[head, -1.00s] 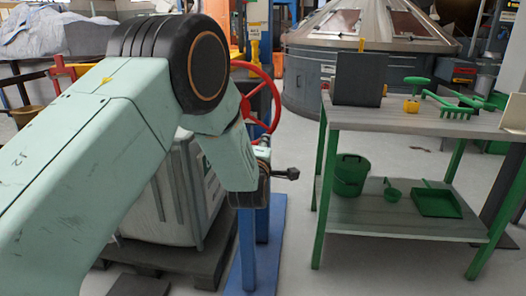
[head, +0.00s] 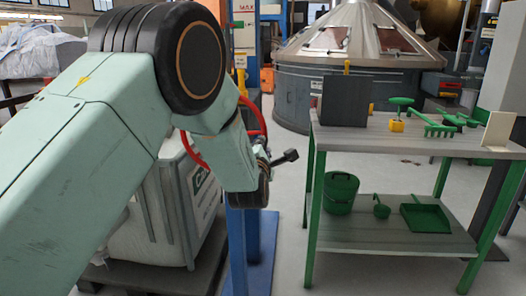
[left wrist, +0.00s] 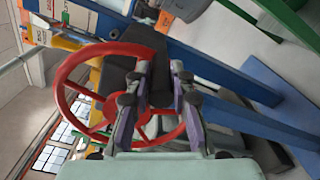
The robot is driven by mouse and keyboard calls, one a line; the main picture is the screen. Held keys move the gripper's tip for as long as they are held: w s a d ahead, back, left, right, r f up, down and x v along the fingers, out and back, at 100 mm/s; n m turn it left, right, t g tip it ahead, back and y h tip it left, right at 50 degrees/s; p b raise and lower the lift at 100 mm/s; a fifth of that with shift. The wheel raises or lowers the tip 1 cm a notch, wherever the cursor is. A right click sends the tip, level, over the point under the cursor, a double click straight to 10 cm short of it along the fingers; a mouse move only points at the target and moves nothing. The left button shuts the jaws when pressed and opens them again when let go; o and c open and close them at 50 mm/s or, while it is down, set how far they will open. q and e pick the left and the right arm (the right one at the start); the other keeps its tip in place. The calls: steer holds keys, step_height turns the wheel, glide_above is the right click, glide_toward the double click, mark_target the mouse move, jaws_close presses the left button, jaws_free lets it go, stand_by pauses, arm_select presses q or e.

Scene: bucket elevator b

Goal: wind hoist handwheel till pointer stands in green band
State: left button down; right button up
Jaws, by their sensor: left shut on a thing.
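The red handwheel (head: 260,118) stands on a blue post, largely hidden behind my left arm in the head view. In the left wrist view its red rim and spokes (left wrist: 70,78) fill the left and middle. My left gripper (left wrist: 158,85) has its two fingers over the right part of the wheel and is shut on it; which part it grips is unclear. In the head view the left gripper (head: 283,158) shows only partly, beyond the forearm. The pointer and green band cannot be made out. My right gripper is not in view.
A grey table (head: 375,140) with green legs holds green tools; a green bucket (head: 341,193) sits on its lower shelf. A white bulk bag (head: 150,230) stands on a dark pallet at left. Bare floor lies between the blue post and table.

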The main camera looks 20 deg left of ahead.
arm_select(q)
steer(key=shift+w+a+r, duration=0.1)
steer(key=shift+a+r, duration=0.05)
steer(key=shift+r, duration=0.3)
steer(key=shift+w+a+r, duration=0.1)
steer(key=shift+r, duration=0.35)
steer(key=c, duration=1.6)
jaws_free()
steer(key=o, duration=0.4)
steer(key=shift+s+a+f, duration=0.1)
steer(key=shift+s+a, duration=0.05)
steer(key=shift+o, duration=0.2)
steer(key=shift+f, duration=0.1)
steer(key=shift+s+d+f, duration=0.1)
steer(key=shift+d, duration=0.1)
steer(key=shift+s, duration=0.1)
steer(key=shift+s+d, duration=0.1)
steer(key=shift+s, duration=0.15)
steer(key=v, duration=1.1)
